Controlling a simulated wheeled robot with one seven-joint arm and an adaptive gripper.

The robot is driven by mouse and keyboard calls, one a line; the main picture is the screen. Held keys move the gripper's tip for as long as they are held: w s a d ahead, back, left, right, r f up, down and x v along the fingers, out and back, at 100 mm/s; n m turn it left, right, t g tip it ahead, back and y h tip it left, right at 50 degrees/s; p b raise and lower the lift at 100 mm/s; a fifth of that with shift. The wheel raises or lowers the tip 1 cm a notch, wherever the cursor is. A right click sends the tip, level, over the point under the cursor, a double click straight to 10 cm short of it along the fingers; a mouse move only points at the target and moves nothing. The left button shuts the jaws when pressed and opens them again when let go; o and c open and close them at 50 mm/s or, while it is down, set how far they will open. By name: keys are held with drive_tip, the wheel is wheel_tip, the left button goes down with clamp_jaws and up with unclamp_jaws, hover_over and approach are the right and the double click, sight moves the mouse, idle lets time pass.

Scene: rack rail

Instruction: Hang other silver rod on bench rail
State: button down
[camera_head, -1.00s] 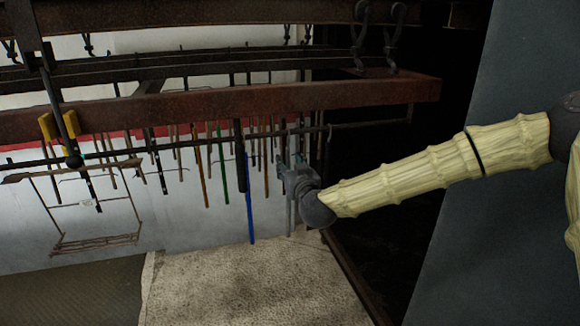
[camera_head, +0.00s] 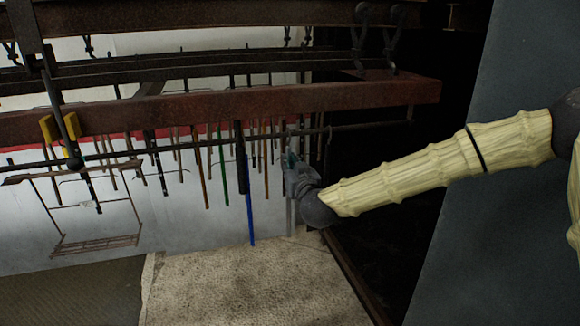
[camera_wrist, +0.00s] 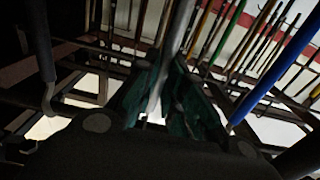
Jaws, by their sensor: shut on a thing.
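My gripper (camera_head: 292,160) is at the right part of the bench rail (camera_head: 368,125), a thin dark bar below the red-brown beam. In the wrist view, its green fingers (camera_wrist: 160,95) are shut on a pale silver rod (camera_wrist: 178,45). In the head view, a grey length of the silver rod (camera_head: 290,218) shows below my gripper. The rod's top is close to the rail, but I cannot tell whether its hook touches it. A blue rod (camera_head: 250,205) hangs just left of my gripper and also shows in the wrist view (camera_wrist: 282,68).
Several other rods, including a green rod (camera_head: 224,175) and a brown rod (camera_head: 203,175), hang to the left. A wire rack (camera_head: 95,243) hangs at far left. The red-brown beam (camera_head: 250,101) runs above the rail. The floor below is clear.

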drive_tip(key=shift+s+r, duration=0.2)
drive_tip(key=shift+r, duration=0.35)
drive_tip(key=shift+s+d+r+p, duration=0.2)
drive_tip(key=shift+s+r+p, duration=0.15)
drive_tip(key=shift+r, duration=0.1)
drive_tip(key=shift+s, duration=0.15)
drive_tip(key=b+v, duration=0.1)
drive_tip(key=v, duration=0.5)
drive_tip(key=shift+s+d, duration=0.15)
drive_tip(key=shift+s, duration=0.2)
idle(0.6)
drive_tip(key=shift+f, duration=0.1)
